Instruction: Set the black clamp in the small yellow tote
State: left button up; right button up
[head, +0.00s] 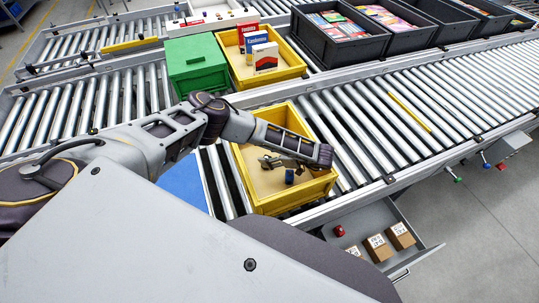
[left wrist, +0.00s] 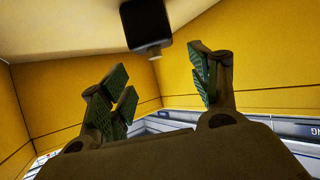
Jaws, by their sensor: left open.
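The small yellow tote (head: 243,168) stands on the near roller conveyor. My left arm reaches over it, and my left gripper (head: 280,162) is inside its opening. A small dark object (head: 289,176), black to dark blue, is in the tote just below the gripper; it appears to be the black clamp. In the left wrist view, a black block (left wrist: 147,24) lies beyond the green-padded fingers of my left gripper (left wrist: 160,68), which are spread apart with nothing between them. Yellow tote walls (left wrist: 75,100) surround the view. My right gripper is not in view.
A larger yellow tote (head: 290,75) with boxes and a green bin (head: 196,62) stand behind. Dark crates (head: 335,45) line the far conveyor. A grey drawer (head: 418,243) with small cartons and a red item is at front right.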

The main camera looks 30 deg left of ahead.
pick_arm(q)
jog(key=shift+r+p, duration=0.35)
jog(key=shift+r, duration=0.15)
jog(key=v, duration=0.7)
jog(key=shift+d, duration=0.25)
dwell(0.4)
